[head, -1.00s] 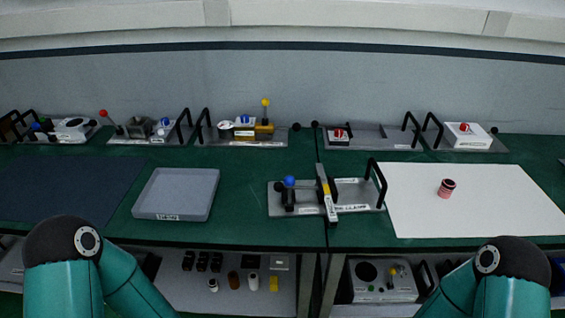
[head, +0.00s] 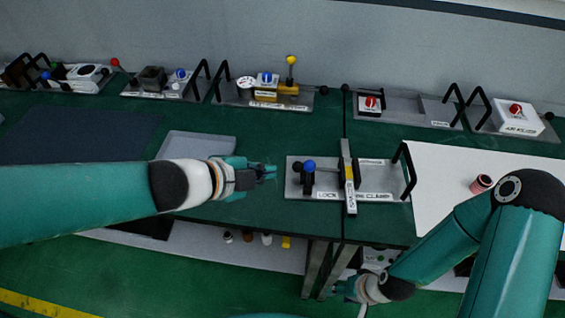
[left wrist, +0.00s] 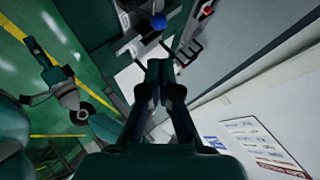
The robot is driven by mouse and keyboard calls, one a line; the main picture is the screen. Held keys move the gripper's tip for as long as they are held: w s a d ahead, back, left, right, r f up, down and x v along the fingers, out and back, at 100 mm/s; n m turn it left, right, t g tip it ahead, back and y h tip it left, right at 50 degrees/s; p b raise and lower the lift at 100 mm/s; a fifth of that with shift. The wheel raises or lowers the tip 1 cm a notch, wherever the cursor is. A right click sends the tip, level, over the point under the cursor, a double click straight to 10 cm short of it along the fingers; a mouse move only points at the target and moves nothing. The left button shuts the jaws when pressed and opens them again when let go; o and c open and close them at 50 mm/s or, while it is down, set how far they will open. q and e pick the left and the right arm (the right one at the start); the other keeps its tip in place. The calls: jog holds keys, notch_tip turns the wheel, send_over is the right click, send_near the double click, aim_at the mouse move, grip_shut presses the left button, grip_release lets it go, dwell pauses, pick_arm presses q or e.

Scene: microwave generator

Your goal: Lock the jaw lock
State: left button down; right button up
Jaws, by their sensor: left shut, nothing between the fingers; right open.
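The jaw lock fixture is a grey plate (head: 379,191) on the green bench, with a black lever topped by a blue ball (head: 309,166) at its left end. A yellow and white bar (head: 348,198) stands across its middle. The blue ball also shows at the top of the left wrist view (left wrist: 158,22). My left gripper (head: 271,172) is shut and empty, a short way left of the blue ball and apart from it. Its closed fingers (left wrist: 158,68) show in the left wrist view. My right gripper (head: 338,291) is open and empty, low before the bench front.
A grey tray (head: 210,143) lies partly behind my left arm. A white mat (head: 440,200) with a red cylinder (head: 482,183) is at right. Other fixtures with handles, such as one with a yellow ball (head: 291,60), line the bench back.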

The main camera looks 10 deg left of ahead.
aim_at(305, 164)
pick_arm(q)
jog(key=b+x, duration=0.8)
jog(key=x, duration=0.5)
jog(key=shift+f, duration=0.2)
jog(key=shift+w+d+f+b, duration=0.15)
jog(key=shift+w+d+b, duration=0.1)
jog(key=shift+b, duration=0.1)
jog(key=shift+a, duration=0.1)
jog(key=shift+w+f, duration=0.25)
jog(key=shift+w, duration=0.55)
jog(key=shift+f, duration=0.1)
